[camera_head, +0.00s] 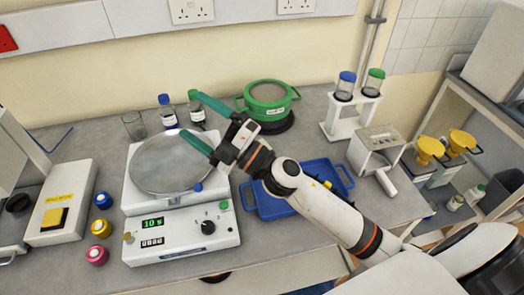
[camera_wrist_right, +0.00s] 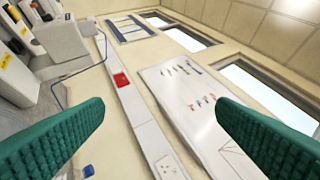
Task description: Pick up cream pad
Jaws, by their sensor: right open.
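No separate cream pad can be made out for certain. A cream box (camera_head: 75,194) with a yellow label and a yellow square (camera_head: 54,218) on its sloping top stands at the left of the bench. My right gripper (camera_head: 197,119) is open and empty, with green fingers apart. In the head view it overlaps the back right of the round balance pan (camera_head: 165,165), close to two capped bottles. The right wrist view shows both fingers (camera_wrist_right: 160,130) with nothing between them, facing the wall. My left gripper is out of view.
The white balance (camera_head: 185,237) fills the front centre, with blue, yellow and pink caps (camera_head: 101,228) to its left. A blue tray (camera_head: 270,206) lies partly behind my right arm. A green pot (camera_head: 268,95) and a white tube rack (camera_head: 342,125) stand behind.

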